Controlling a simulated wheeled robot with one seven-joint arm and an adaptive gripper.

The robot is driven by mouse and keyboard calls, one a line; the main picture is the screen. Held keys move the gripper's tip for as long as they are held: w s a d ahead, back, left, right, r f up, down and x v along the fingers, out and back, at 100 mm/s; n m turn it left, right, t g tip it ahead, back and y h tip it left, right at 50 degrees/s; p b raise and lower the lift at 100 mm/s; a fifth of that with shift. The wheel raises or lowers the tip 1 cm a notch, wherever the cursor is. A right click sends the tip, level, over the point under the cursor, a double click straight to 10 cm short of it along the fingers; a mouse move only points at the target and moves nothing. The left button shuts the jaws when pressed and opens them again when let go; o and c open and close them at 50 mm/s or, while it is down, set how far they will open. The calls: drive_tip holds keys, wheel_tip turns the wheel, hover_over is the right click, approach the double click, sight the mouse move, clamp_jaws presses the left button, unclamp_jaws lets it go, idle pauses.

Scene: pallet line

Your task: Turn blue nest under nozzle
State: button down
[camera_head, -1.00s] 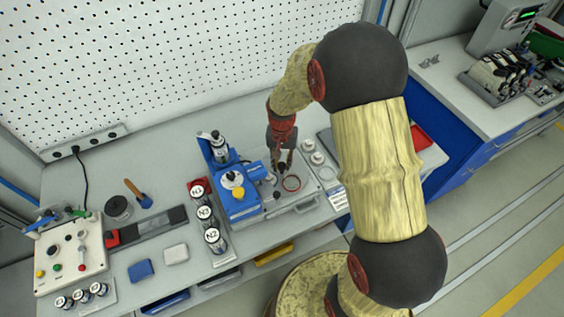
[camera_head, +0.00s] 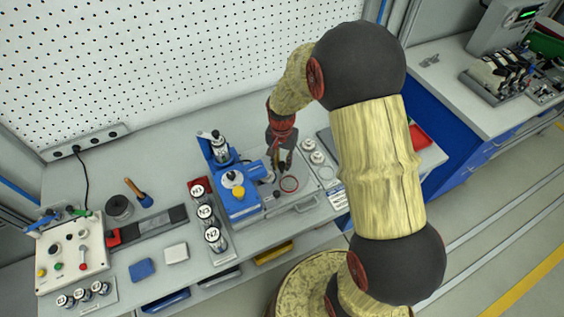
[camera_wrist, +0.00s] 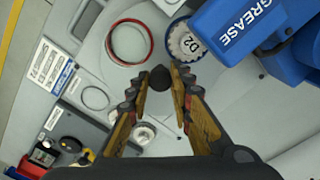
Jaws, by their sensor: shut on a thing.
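My gripper (camera_wrist: 160,86) is shut on a dark round knob (camera_wrist: 161,76), which sits between the fingertips over a grey round plate (camera_wrist: 208,88). A red ring (camera_wrist: 129,42) lies on the plate, above and left of the knob in the wrist view. The nozzle tip is hidden by the dispenser body.
White round parts (camera_head: 312,151) stand to the right of my gripper. A control box (camera_head: 72,252) is at the far left. A perforated wall (camera_head: 150,60) closes off the back.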

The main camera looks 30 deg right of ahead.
sight(282, 164)
drive_tip(key=c, duration=1.7)
unclamp_jaws()
drive_tip(key=shift+o, duration=0.6)
drive_tip(key=shift+r, duration=0.15)
wheel_tip(282, 164, up, 12)
